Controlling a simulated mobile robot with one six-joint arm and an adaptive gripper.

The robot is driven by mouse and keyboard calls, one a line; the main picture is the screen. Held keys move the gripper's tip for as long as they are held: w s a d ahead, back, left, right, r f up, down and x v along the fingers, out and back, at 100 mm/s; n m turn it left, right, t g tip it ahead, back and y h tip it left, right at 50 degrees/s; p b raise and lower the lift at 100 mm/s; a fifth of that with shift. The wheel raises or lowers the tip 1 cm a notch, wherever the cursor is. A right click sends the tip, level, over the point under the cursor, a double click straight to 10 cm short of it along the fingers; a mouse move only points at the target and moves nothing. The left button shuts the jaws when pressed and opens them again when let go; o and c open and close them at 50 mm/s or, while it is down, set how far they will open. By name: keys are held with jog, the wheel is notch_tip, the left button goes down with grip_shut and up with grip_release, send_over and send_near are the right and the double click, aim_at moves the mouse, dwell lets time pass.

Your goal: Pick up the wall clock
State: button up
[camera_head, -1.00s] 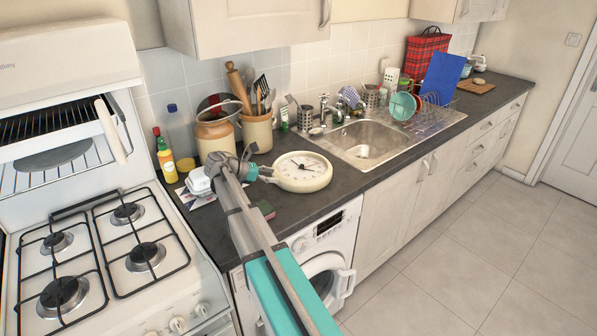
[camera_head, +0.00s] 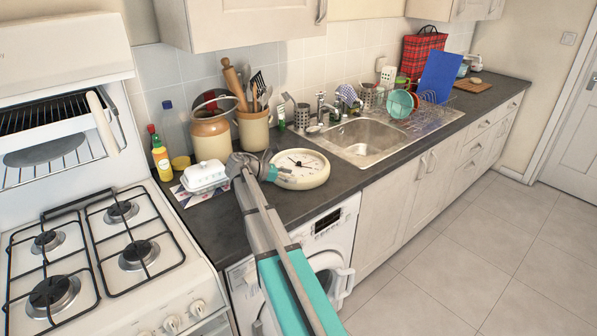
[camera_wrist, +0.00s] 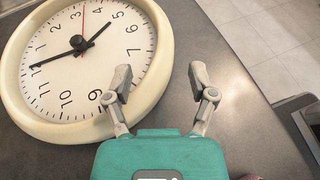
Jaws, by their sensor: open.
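The wall clock (camera_head: 300,169) is round with a cream rim and a white face. It lies face up on the dark counter, left of the sink. In the wrist view the clock (camera_wrist: 147,112) fills the upper left, its numerals and black hands clear. My gripper (camera_wrist: 205,82) is open and empty. Its left finger reaches over the clock's near rim and its right finger is outside the rim, over bare counter. In the head view my gripper (camera_head: 284,178) is at the clock's near left edge, partly hidden by my arm. I cannot tell whether a finger touches the rim.
A white butter dish (camera_head: 204,175) stands left of my arm. A brown-and-cream jar (camera_head: 211,138) and a utensil crock (camera_head: 254,129) stand behind. The sink (camera_head: 368,139) is to the right. The gas stove (camera_head: 110,245) is at left, and a washer (camera_head: 325,235) is under the counter.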

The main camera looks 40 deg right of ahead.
aim_at(305, 177)
jog(key=shift+d, duration=0.2)
jog(key=shift+b+x, duration=0.8)
jog(key=shift+x, duration=1.8)
jog(key=shift+s+r, duration=0.15)
jog(key=shift+s, duration=0.05)
grip_shut()
